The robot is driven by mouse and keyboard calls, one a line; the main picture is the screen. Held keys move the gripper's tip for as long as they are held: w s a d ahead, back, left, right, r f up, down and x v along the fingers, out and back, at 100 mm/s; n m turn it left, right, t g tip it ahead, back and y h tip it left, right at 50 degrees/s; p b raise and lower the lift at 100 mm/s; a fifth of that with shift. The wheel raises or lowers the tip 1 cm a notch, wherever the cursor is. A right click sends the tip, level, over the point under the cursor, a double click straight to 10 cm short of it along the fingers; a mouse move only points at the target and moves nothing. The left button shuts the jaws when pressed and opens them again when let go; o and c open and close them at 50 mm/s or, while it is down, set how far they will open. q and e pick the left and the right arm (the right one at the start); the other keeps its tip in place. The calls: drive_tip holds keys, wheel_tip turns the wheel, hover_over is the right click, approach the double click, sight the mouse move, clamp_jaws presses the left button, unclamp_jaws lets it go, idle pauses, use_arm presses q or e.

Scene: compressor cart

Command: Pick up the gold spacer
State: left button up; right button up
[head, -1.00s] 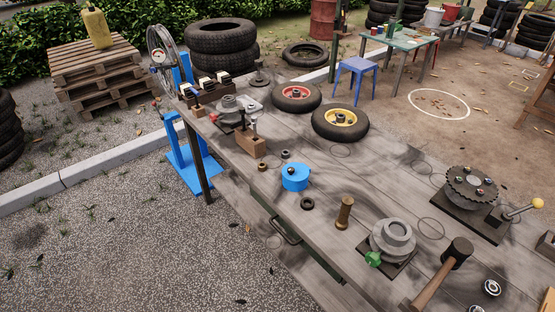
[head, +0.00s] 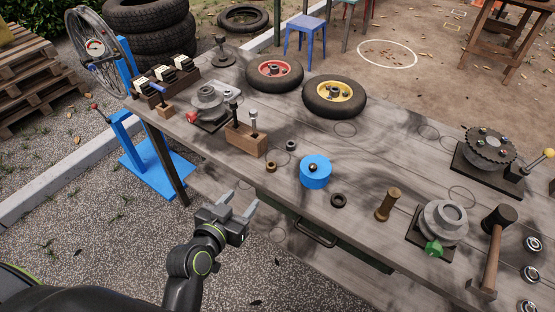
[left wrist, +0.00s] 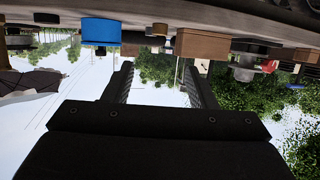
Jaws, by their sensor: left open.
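The gold spacer (head: 271,167) is a small brass-coloured ring lying near the front edge of the grey workbench (head: 330,150), between the wooden block and the blue cylinder. In the left wrist view, which looks upside down, a small gold piece (left wrist: 160,29) that appears to be it shows at the bench edge. My left gripper (head: 240,204) is open and empty, off the bench's front edge, nearer me than the spacer and to its lower left. My right gripper is not in view.
A blue cylinder (head: 315,172) stands right of the spacer and a wooden block (head: 246,139) with upright pins left of it. A grey ring (head: 291,145) lies behind it, a black ring (head: 339,200) to the right. A drawer handle (head: 315,233) sticks out of the bench front.

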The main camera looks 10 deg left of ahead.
use_arm(q)
drive_tip(key=p, duration=0.1)
approach(272, 163)
drive_tip(key=w, duration=0.1)
drive_tip(key=shift+w+d+f, duration=0.15)
drive_tip(key=shift+w+d, duration=0.25)
drive_tip(key=shift+w, duration=0.05)
drive_tip(key=shift+w+f+p, duration=0.2)
drive_tip(key=shift+w+p, duration=0.1)
drive_tip(key=shift+w, duration=0.25)
drive_tip(key=x, duration=0.3)
drive_tip(key=shift+a+f, duration=0.15)
drive_tip(key=shift+w+f, duration=0.25)
drive_tip(key=shift+w, duration=0.4)
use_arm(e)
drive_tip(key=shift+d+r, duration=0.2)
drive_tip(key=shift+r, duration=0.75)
